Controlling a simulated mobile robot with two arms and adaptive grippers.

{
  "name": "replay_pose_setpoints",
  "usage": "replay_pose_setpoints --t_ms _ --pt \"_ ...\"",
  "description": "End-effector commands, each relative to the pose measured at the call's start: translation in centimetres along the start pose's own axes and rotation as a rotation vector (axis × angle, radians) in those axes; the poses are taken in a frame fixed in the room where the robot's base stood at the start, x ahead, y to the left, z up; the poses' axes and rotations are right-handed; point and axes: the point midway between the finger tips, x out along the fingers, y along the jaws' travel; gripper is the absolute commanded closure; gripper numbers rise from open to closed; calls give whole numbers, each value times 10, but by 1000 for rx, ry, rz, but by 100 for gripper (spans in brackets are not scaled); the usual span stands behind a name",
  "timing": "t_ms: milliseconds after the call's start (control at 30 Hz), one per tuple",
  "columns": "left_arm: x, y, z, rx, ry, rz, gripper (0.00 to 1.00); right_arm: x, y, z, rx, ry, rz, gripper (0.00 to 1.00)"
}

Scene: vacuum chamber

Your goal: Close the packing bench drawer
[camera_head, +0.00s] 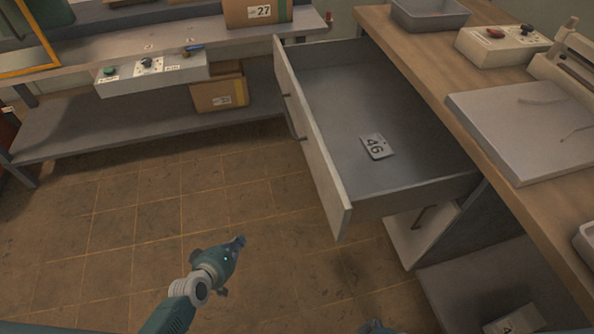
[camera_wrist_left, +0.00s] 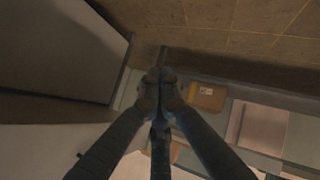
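The packing bench drawer (camera_head: 318,150) stands pulled far out from under the wooden bench top (camera_head: 440,85) in the head view. Its pale front panel faces left, with a dark handle on it. A tag marked 46 (camera_head: 376,146) lies on the drawer floor. My left gripper (camera_head: 238,243) is over the tiled floor, left of the near end of the drawer front and apart from it. In the left wrist view its fingers (camera_wrist_left: 160,88) meet at the tips, with nothing seen between them. Only a small teal piece, possibly of my right gripper (camera_head: 375,327), shows at the bottom edge.
A grey bin (camera_head: 430,14), a control box (camera_head: 500,45) and a pale flat plate (camera_head: 525,125) sit on the bench. A shelf rack (camera_head: 110,125) with cardboard boxes stands at the back left. The tiled floor (camera_head: 150,215) between is clear.

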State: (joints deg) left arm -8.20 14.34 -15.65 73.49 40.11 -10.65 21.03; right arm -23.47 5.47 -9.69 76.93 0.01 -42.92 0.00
Motion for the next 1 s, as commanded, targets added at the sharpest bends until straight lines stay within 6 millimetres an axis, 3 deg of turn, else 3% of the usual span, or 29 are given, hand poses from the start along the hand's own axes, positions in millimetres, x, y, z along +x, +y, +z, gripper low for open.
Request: replay_pose_setpoints --t_ms 33,133,200,300,400,533,667,1000 --pt "23 23 -17 -82 47 101 100 24 0 -11 3 18 2 17" --pt "26 90 -56 -253 89 292 100 23 2 -32 7 37 4 17" --pt "17 131 -75 -355 89 414 100 19 3 -43 9 48 6 17" --pt "-1 176 -91 -467 67 553 100 11 4 -53 11 60 7 17" --pt "-18 206 -100 -537 39 642 100 2 4 -58 13 67 9 17" --pt "-29 223 -105 -576 20 689 100 -5 5 -61 14 70 10 17" --pt "-22 233 -110 -582 20 693 100 -5 5 -61 13 67 10 17" --pt "33 274 -123 -579 20 692 100 -5 5 -62 13 70 9 17"
